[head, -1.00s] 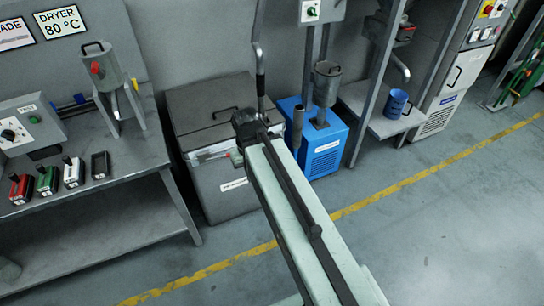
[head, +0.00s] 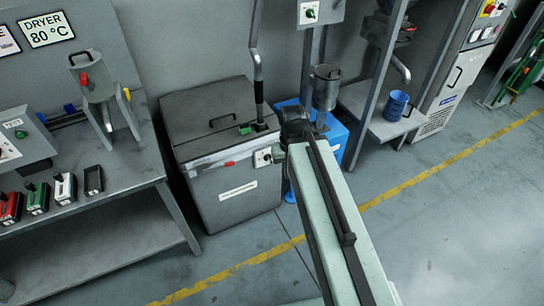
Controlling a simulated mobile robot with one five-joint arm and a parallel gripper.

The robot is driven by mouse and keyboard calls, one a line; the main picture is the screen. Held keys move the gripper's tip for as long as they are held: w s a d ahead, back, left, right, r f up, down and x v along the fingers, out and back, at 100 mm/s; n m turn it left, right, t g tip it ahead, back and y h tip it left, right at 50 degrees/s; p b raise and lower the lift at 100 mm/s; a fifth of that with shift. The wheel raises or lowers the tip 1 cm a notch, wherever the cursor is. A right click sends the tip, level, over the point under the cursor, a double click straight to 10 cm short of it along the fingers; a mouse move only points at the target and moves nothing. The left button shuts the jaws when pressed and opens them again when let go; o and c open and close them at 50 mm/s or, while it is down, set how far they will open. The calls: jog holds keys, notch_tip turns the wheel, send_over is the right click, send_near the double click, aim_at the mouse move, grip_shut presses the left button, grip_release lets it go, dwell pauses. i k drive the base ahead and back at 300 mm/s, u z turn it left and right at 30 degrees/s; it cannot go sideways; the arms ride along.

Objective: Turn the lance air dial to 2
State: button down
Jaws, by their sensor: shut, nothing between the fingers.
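A small dial with a dark knob on a white plate (head: 264,157) sits on the front right of a grey lidded chest (head: 225,205). Its lettering is too small to read, so I cannot tell for sure that it is the lance air dial or what its setting is. My arm reaches up from the bottom right, and its dark end joint lies just right of this dial in the picture. My gripper's fingers do not show; they are out of sight beyond the arm. Another dial with a green knob (head: 310,14) is on a grey box at the top.
A workbench (head: 125,180) on the left carries several small handled blocks and a metal hopper (head: 93,78). A blue unit (head: 338,140) stands behind my arm. A blue cup (head: 397,104) sits on a shelf at the right. The floor with the yellow line (head: 440,162) is clear.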

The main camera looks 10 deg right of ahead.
aim_at(267, 156)
jog(key=i, duration=0.9)
jog(key=z, duration=0.35)
jog(key=k, duration=1.7)
jog(key=u, duration=1.1)
jog(key=i, duration=1.05)
jog(key=z, duration=0.1)
